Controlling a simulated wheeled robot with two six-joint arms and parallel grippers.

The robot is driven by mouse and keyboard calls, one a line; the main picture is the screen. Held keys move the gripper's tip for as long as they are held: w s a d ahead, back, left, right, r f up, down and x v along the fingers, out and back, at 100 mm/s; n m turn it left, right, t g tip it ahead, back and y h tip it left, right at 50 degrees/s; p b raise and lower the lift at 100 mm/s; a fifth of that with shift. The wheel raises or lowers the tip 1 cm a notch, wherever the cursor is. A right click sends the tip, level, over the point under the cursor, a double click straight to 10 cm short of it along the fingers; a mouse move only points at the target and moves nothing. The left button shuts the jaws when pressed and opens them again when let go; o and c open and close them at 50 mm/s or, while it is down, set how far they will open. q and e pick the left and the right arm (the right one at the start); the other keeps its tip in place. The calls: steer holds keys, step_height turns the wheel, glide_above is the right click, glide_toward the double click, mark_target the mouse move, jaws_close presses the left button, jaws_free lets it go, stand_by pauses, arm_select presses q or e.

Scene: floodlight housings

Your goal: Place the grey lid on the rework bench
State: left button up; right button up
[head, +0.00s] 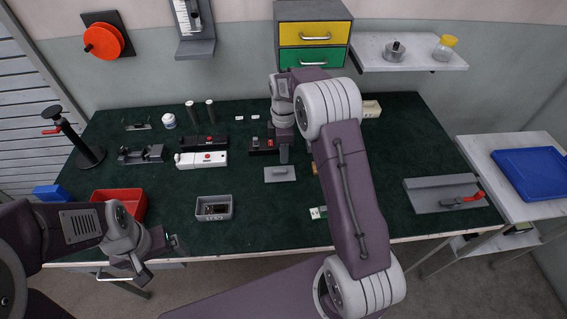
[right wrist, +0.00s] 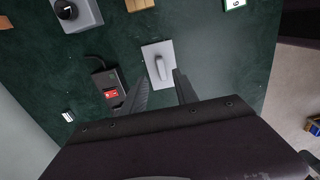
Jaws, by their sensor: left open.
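The grey lid (head: 281,174), a flat rectangular plate with a raised handle, lies on the dark green bench top (head: 270,225) near the middle. The right wrist view shows the lid (right wrist: 158,66) just beyond my fingertips. My right gripper (head: 284,157) is above the bench behind the lid in the head view. Its two fingers (right wrist: 160,88) are apart with nothing held between them. My left gripper (head: 174,244) is open and empty by the bench's front left edge, far from the lid. No label shows which surface is the rework bench.
A grey open housing (head: 214,208) and a red bin (head: 120,203) stand left of the lid. A black device with a red part (right wrist: 109,88) lies close to it. A grey fixture with a red lever (head: 440,194) is at right. A side table holds a blue tray (head: 533,172).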

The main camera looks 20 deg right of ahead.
steer(key=s+a+m, duration=0.2)
steer(key=s+m, duration=0.5)
steer(key=s, duration=0.4)
steer(key=s+a+m+t, duration=0.1)
steer(key=s+a+m, duration=0.1)
steer(key=s+m, duration=0.6)
steer(key=s+r, duration=0.1)
steer(key=s, duration=0.2)
